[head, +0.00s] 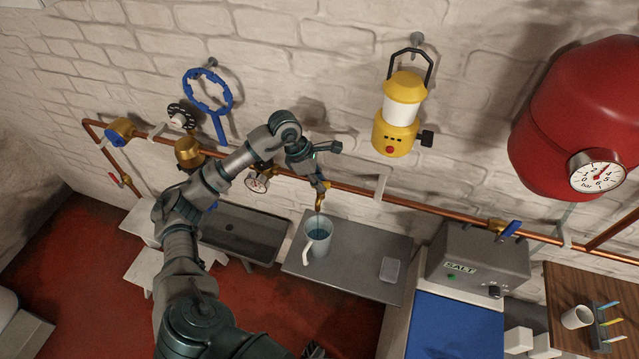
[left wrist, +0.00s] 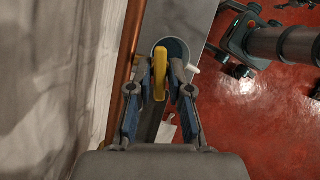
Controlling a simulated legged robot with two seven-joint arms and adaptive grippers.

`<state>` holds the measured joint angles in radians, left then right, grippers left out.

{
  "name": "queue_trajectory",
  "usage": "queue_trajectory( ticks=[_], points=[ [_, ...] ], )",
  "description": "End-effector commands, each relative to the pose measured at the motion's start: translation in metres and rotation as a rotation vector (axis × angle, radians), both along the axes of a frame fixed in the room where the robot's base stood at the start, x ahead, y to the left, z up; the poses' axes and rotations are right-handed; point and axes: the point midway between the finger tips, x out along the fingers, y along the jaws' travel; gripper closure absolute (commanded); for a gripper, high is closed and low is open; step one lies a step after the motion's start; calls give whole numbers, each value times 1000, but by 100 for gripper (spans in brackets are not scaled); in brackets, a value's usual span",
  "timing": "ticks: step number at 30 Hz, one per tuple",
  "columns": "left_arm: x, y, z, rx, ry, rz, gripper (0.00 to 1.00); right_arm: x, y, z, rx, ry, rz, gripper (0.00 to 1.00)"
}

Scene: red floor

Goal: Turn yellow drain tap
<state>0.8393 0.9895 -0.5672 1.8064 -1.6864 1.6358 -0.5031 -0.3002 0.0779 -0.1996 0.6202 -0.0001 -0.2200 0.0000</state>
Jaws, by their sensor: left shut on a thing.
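The yellow drain tap (left wrist: 159,72) shows in the left wrist view between the two fingers of my left gripper (left wrist: 159,92). The gripper is shut on it. In the head view my left gripper (head: 318,180) is at the copper pipe, and its fingers partly hide the tap. The brass spout (head: 320,200) points down. A small dark tip at the head view's bottom edge may be my right gripper (head: 313,350).
The copper pipe (head: 410,203) runs along the brick wall. A round gauge (head: 257,184) hangs left of the tap. A yellow lantern (head: 397,115) and a blue ring wrench (head: 208,95) hang above. A grey block (head: 391,269) lies right of the mug. A grey SALT box (head: 478,262) stands further right.

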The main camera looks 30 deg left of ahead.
Motion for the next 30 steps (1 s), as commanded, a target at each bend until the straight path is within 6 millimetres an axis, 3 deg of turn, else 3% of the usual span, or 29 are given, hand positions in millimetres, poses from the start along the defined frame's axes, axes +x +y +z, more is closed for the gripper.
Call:
queue_trajectory(
  ticks=[12,20,29,30],
  points=[
    [3,2,2,1,-8,-207,100,4,1,-7,-1,4,1,60],
    [3,2,3,2,-9,-242,100,18,2,-5,1,-13,0,60],
    [3,2,3,1,-10,-243,100,14,-1,-5,-3,-7,-1,60],
    [3,2,3,1,-10,-242,79,13,-1,-5,-3,-6,-1,60]
  ],
)
